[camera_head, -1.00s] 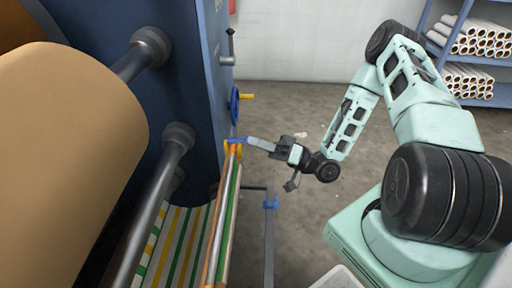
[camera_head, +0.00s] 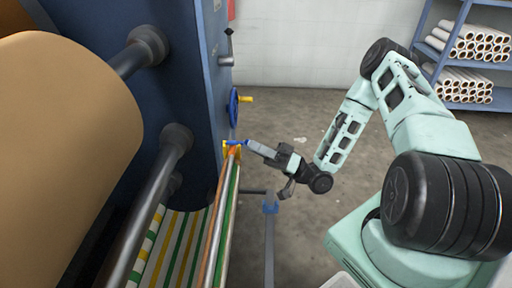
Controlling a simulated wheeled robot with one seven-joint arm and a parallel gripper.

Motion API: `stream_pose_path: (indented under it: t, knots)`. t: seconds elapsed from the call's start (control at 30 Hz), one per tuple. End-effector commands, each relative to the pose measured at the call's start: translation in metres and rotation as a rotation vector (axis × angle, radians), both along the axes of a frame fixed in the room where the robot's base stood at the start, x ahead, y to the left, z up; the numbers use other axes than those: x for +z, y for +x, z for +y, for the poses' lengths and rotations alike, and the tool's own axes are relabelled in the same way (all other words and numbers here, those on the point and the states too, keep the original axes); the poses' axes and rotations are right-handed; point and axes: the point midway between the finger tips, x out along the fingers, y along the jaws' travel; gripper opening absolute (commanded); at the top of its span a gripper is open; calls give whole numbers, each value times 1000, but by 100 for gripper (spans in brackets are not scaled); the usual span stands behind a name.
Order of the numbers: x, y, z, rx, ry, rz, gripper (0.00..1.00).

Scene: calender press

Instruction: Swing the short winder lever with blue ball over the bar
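A small blue piece (camera_head: 237,142), which looks like the blue ball end of the short winder lever, shows at the far end of the winder bar (camera_head: 217,222). It sits by a yellow bracket (camera_head: 226,152) on the blue press frame. The lever's shaft is too small and covered to make out. My gripper (camera_head: 252,145) points left, its grey fingers right at the blue piece. Whether they touch or grip it cannot be told. The fingers look close together, but the gap between them is not visible.
A large tan roll (camera_head: 65,160) and dark rollers (camera_head: 150,205) fill the left. A blue handwheel (camera_head: 233,107) with a yellow handle and a grey crank (camera_head: 227,47) stick out of the frame. A blue-topped post (camera_head: 270,207) stands below my gripper. A shelf of rolls (camera_head: 468,50) is at back right.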

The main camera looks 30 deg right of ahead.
Motion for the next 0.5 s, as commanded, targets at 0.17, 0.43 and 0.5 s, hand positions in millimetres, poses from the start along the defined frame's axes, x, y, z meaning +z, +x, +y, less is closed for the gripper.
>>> stream_pose_path:
  t: [0.17, 0.43, 0.5]
  knots:
    - [0, 0, 0, -1, 1, 0, 36]
    - [-10, -9, -14, -4, 1, 1, 36]
    - [-16, -16, -23, -4, 0, 1, 36]
